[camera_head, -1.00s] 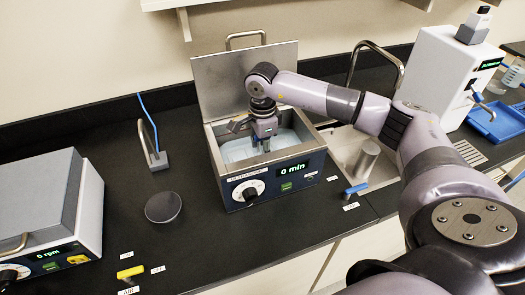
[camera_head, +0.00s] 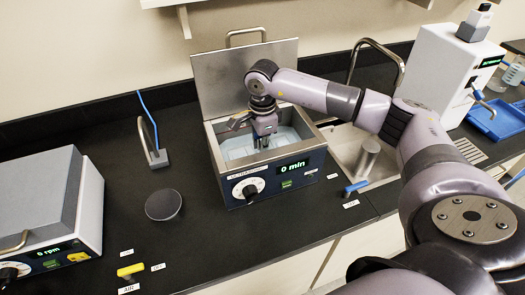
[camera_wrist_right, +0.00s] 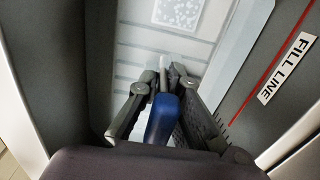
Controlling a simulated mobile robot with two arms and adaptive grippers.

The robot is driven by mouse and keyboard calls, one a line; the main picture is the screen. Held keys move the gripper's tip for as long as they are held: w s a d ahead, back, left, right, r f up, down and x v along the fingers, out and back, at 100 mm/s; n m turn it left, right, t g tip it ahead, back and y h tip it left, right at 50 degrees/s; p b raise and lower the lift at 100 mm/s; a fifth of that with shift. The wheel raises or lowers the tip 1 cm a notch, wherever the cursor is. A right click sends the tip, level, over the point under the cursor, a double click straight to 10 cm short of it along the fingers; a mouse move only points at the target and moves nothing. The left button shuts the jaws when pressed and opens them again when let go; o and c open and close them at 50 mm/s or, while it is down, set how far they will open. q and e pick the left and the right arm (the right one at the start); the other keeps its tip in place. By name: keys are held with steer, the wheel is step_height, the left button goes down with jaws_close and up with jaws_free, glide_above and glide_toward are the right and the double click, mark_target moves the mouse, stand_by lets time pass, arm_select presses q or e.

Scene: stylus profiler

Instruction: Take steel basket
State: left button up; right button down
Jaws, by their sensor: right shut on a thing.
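The ultrasonic bath (camera_head: 300,174) stands open on the black bench, with its lid raised behind the tank. My right gripper (camera_head: 263,144) points down into the tank. In the right wrist view, the gripper (camera_wrist_right: 165,75) has its fingers closed around a blue-gripped handle (camera_wrist_right: 160,122) with a grey metal end. The handle appears to belong to the steel basket; the basket's body is hard to tell from the pale, lined tank interior (camera_wrist_right: 130,53). The gripper and arm hide part of the tank. My left gripper is not in view.
The raised lid (camera_head: 220,75) is close behind my right arm. A sink (camera_head: 350,150) and tap lie to the right. A grey box-shaped device (camera_head: 45,200) stands at the left, with a dark round disc (camera_head: 163,204) nearer the bath. The bench front is mostly clear.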

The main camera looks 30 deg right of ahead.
steer(key=shift+r, duration=0.15)
step_height(320, 180, up, 12)
steer(key=b, duration=0.3)
steer(key=shift+w+r+b, duration=0.1)
steer(key=shift+r+b, duration=0.15)
steer(key=shift+b, duration=0.05)
step_height(320, 180, up, 7)
steer(key=shift+r+p, duration=0.15)
steer(key=shift+p, duration=0.25)
steer(key=c, duration=2.3)
jaws_free()
jaws_close()
